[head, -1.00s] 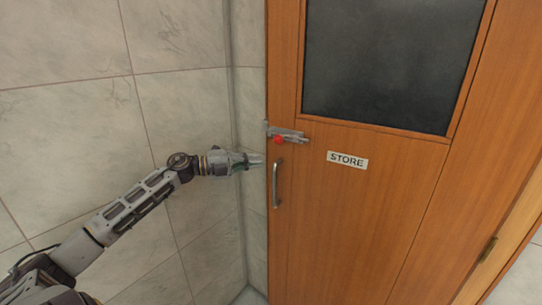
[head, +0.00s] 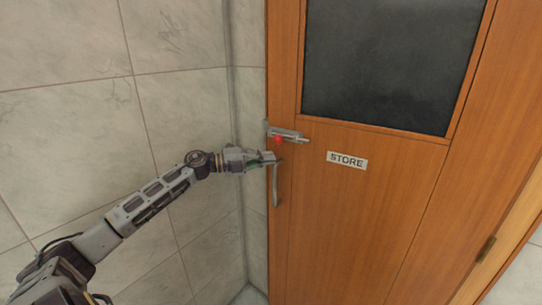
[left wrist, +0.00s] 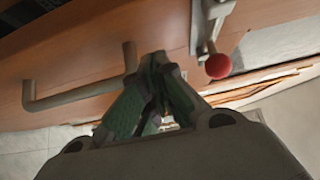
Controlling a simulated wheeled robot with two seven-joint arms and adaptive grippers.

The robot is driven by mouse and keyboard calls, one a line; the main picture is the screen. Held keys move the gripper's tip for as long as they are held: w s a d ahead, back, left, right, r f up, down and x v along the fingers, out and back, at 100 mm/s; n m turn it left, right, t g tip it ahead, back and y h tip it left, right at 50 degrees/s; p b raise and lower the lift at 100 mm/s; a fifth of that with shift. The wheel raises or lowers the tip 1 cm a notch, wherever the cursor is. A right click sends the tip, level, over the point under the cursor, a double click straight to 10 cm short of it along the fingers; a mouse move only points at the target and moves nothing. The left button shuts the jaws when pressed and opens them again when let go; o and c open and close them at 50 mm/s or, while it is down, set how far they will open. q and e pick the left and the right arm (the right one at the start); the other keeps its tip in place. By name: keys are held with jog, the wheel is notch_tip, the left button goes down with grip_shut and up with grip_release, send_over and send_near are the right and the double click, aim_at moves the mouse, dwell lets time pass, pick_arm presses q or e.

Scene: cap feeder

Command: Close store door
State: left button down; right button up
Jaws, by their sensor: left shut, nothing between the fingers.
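The wooden store door (head: 350,220) fills the right half of the head view, with a dark window panel and a STORE sign (head: 347,160). Its metal pull handle (head: 275,188) stands upright near the left edge. Above the handle is a metal bolt (head: 288,134) with a red knob (head: 278,140). My left gripper (head: 272,158) is shut and empty, at the top end of the handle. In the left wrist view the handle (left wrist: 80,95) is left of the fingertips and the red knob (left wrist: 218,66) is to their right. Contact with the door cannot be told. My right gripper is not in view.
A tiled wall (head: 180,110) is to the left of the door and meets it in a corner. A hinge (head: 487,248) shows at the door's right edge. The wall and door faces are otherwise clear.

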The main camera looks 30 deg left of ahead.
pick_arm(q)
jog(key=shift+w, duration=1.25)
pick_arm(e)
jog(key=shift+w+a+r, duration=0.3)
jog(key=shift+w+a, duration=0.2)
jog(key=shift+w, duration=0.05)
pick_arm(q)
jog(key=shift+w, duration=0.1)
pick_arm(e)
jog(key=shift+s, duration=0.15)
